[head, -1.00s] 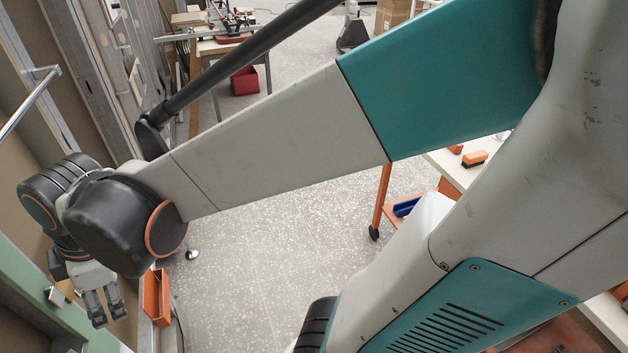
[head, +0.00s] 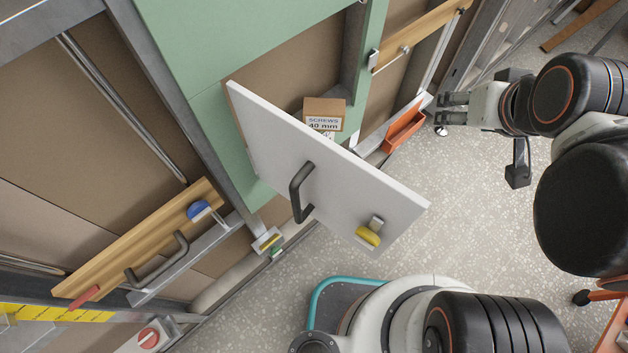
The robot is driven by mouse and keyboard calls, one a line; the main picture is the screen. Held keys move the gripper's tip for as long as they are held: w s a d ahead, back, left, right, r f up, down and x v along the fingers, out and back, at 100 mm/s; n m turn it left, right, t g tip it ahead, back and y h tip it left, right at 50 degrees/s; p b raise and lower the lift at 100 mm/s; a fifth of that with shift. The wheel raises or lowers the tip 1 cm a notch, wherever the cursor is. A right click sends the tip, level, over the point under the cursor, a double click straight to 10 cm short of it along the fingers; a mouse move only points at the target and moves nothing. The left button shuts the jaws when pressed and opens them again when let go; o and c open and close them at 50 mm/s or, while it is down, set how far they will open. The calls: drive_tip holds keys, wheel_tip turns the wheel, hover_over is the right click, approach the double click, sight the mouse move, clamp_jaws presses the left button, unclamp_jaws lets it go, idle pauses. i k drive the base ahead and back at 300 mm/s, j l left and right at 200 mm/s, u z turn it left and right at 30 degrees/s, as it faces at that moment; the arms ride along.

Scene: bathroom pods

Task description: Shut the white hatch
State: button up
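The white hatch (head: 270,150) is a flat white door standing open, swung out from the green wall panel (head: 215,45).
An orange bin (head: 404,127) sits low by the wall, just left of my gripper. A wooden board (head: 140,243) with another dark handle (head: 160,262) and a blue knob (head: 198,210) is at lower left. Speckled floor (head: 470,215) right of the hatch is free.

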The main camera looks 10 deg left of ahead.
sight(331, 184)
drive_tip(key=k+l+u, duration=0.45)
drive_tip(key=u, duration=0.25)
drive_tip(key=k+j+u, duration=0.25)
drive_tip(key=u, duration=0.2)
drive_tip(key=j, duration=0.1)
